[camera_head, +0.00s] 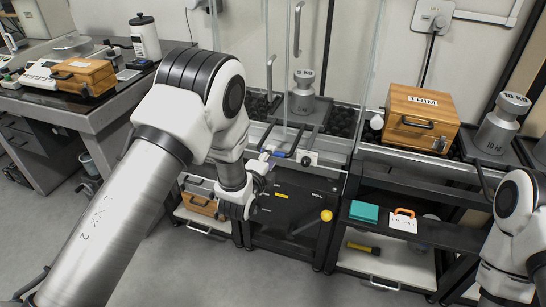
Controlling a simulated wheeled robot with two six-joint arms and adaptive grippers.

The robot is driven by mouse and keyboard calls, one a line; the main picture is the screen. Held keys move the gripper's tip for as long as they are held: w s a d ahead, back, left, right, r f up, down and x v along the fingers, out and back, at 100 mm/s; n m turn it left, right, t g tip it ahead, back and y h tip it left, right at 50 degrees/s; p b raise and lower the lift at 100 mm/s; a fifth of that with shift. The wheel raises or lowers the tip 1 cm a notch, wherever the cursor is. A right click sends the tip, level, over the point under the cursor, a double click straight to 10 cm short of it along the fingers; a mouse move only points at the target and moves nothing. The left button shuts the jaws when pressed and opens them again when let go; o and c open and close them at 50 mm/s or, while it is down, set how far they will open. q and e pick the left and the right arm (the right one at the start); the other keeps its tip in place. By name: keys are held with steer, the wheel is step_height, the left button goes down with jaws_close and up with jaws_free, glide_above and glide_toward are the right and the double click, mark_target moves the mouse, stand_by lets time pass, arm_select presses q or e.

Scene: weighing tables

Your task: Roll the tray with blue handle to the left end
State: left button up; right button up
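The tray (322,112) shows as a dark plate behind the glass panels of a weighing cabinet, and it bears a grey metal weight (302,92).
A wooden box (421,117) and a large weight (496,126) stand right of the cabinet. A teal box (364,211) and an orange-handled item (403,219) sit on the lower shelf. A side bench (95,113) stands left. Grey floor is open in front.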

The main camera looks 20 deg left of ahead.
arm_select(q)
steer(key=w, duration=0.2)
steer(key=w+f, duration=0.1)
steer(key=w, duration=0.1)
jaws_close()
arm_select(e)
steer(key=shift+f, duration=0.15)
arm_select(q)
steer(key=shift+a, duration=0.1)
arm_select(e)
steer(key=shift+a, duration=0.1)
